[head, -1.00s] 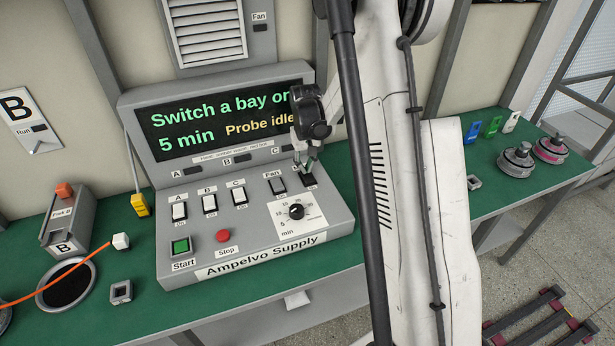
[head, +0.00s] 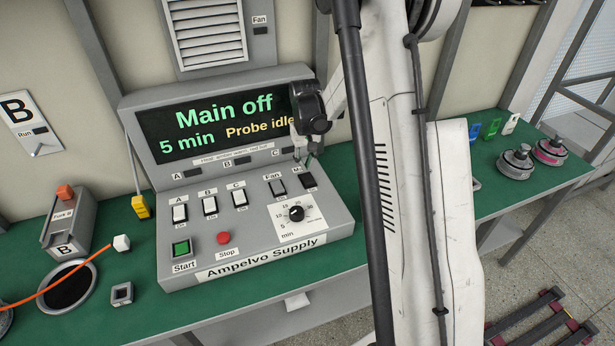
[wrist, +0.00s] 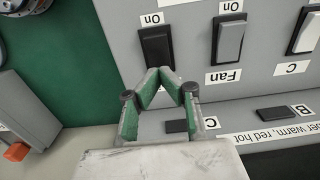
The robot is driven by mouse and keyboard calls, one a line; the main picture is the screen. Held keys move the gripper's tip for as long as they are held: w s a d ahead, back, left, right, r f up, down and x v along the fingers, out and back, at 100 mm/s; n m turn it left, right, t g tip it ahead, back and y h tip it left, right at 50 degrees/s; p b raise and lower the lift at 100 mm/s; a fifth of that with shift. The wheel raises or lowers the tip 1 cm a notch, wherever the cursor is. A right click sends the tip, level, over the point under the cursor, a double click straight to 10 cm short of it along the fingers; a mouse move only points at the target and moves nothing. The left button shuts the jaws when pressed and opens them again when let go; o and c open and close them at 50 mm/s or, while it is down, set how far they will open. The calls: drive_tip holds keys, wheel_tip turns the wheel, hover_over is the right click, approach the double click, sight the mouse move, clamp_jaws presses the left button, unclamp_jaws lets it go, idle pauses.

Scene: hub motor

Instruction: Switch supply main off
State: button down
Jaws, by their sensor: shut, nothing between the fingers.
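The grey Ampelvo Supply console (head: 215,252) stands on the green bench. Its screen (head: 200,130) reads "Main off", "5 min" and "Probe idle". The black main switch (head: 308,181) is at the right end of the switch row, its label partly hidden in the head view. In the wrist view the same black switch (wrist: 156,47) sits beside the Fan switch (wrist: 229,40). My gripper (head: 306,160) is above and behind the main switch. In the wrist view its green-padded fingertips (wrist: 171,74) are shut and empty at the switch's lower edge; contact is hard to tell.
White switches A, B and C (head: 210,204) are left of Fan. A dial (head: 297,212), green Start button (head: 181,246) and red Stop button (head: 223,237) sit in front. Box B (head: 68,222) stands left. Round metal parts (head: 515,161) lie on the right bench.

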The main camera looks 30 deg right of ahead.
sight(306, 175)
drive_tip(key=shift+r+p, duration=0.7)
drive_tip(key=shift+r, duration=1.4)
drive_tip(key=s+a+r+n+t+b, duration=0.1)
drive_tip(key=s+a+r+t+b, duration=0.2)
drive_tip(key=s+a+r, duration=0.95)
drive_tip(key=s+a+r+n+t+b, duration=0.1)
drive_tip(key=s+a+t, duration=0.3)
drive_tip(key=s, duration=1.1)
drive_tip(key=shift+a+b, duration=0.9)
drive_tip(key=shift+a, duration=0.15)
